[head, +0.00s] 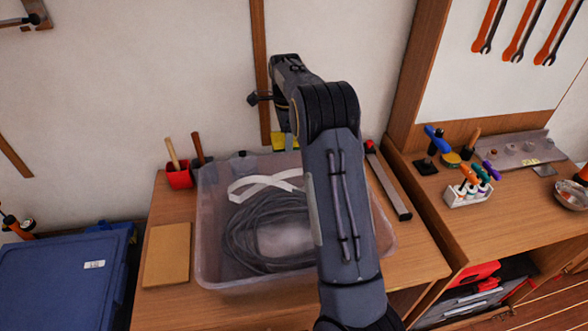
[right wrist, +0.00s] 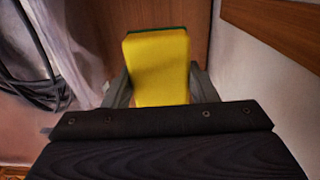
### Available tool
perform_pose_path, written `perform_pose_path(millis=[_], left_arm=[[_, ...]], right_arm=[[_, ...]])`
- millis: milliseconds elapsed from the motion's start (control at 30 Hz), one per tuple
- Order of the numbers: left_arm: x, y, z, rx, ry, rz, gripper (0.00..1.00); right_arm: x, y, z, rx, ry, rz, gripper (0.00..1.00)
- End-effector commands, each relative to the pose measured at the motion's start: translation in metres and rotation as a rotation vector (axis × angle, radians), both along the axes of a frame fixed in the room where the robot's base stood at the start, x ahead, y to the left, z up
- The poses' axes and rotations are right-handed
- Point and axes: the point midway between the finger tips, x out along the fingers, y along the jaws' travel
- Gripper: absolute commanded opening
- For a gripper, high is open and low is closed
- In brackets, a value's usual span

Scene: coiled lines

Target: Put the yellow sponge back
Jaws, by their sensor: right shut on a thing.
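The yellow sponge (right wrist: 159,70) is between the two fingers of my right gripper (right wrist: 160,82) in the right wrist view. It has a green layer along its far edge. In the head view a small yellow part of the sponge (head: 279,141) shows beyond the clear bin's far side, partly hidden by my right arm. My right gripper (head: 287,128) is shut on it there, mostly hidden behind its own arm. My left gripper is in neither view.
A clear plastic bin (head: 207,245) holds coiled grey cable (head: 245,235) and a white strap. A red cup (head: 178,178) with tools, a tan block (head: 167,255) and a long bar (head: 388,185) lie around it on the wooden bench. A blue lidded box (head: 60,280) is at left.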

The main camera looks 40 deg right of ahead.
Motion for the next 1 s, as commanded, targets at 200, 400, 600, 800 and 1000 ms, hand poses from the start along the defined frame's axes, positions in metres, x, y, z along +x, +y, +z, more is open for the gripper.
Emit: perform_pose_path(millis=[200,400,600,800,1000], left_arm=[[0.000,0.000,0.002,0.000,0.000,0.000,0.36],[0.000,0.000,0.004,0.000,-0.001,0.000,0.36],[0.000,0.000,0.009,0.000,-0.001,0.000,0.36],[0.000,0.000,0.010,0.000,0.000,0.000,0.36],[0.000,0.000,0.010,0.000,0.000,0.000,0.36]], right_arm=[[-0.001,0.000,-0.037,0.002,0.005,-0.001,0.31],[-0.001,-0.001,-0.057,0.001,0.003,-0.001,0.31],[-0.001,-0.001,-0.090,0.002,0.005,-0.001,0.31],[0.000,-0.001,-0.103,0.000,0.000,-0.001,0.31],[0.000,-0.001,-0.103,0.000,0.000,-0.001,0.31]])
